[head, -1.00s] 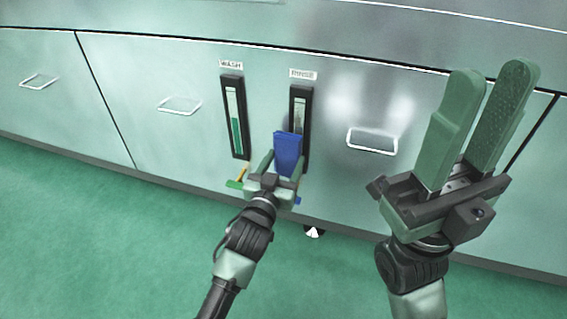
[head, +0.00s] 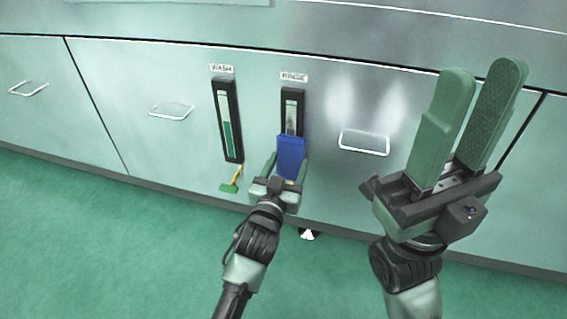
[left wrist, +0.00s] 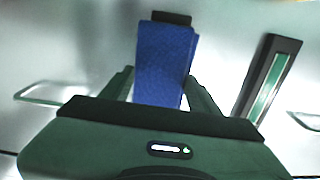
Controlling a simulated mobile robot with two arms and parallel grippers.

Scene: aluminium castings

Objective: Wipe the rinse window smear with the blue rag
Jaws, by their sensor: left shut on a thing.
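The blue rag (head: 290,158) is held upright between the fingers of my left gripper (head: 277,165), in front of the lower part of the rinse window (head: 292,105). In the left wrist view the rag (left wrist: 165,62) covers nearly all of that window, and only its dark top frame (left wrist: 171,18) shows. The window's upper part is bare in the head view, with a greyish patch low down; I cannot tell how much smear is behind the rag. Whether the rag touches the glass is unclear. My right gripper (head: 482,80) is open and empty at the right.
The wash window (head: 228,120), with a green column, is left of the rinse window. A small yellow-handled green tool (head: 231,182) is below it. Wire handles stick out from the panel to the left (head: 170,110) and right (head: 364,143).

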